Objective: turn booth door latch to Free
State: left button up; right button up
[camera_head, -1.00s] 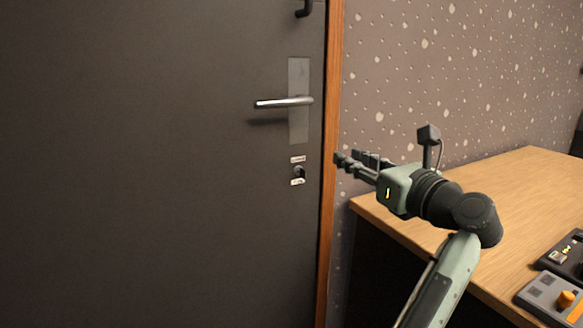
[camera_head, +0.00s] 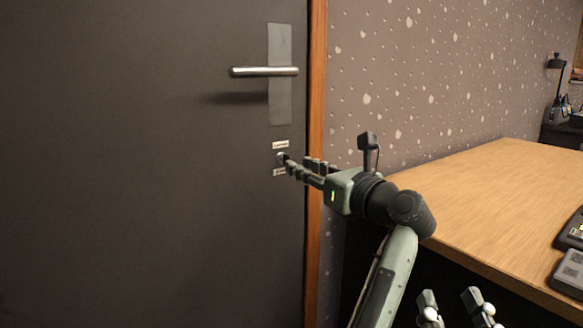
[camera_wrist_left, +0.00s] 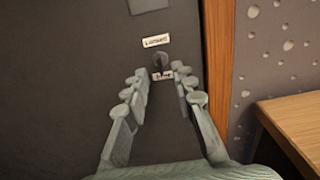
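The booth door (camera_head: 130,170) is dark and stands shut in its wooden frame. Its latch (camera_head: 281,157) is a small dark knob below the lever handle, between two small white labels; it also shows in the left wrist view (camera_wrist_left: 160,60). My left gripper (camera_head: 293,166) is at the latch, with its fingers apart. In the left wrist view its fingertips (camera_wrist_left: 160,77) stand either side of the latch's lower end and lower label; I cannot tell whether they touch it. My right gripper (camera_head: 453,301) shows at the bottom edge, fingers apart and empty.
The metal lever handle (camera_head: 264,71) sticks out above the latch. The wooden door frame (camera_head: 316,100) is just right of it. A wooden desk (camera_head: 490,190) with dark control boxes (camera_head: 568,272) stands at the right. The door face to the left is clear.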

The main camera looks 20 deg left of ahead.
pick_arm(q)
jog(key=shift+x, duration=2.3)
jog(key=shift+c, duration=0.4)
grip_shut()
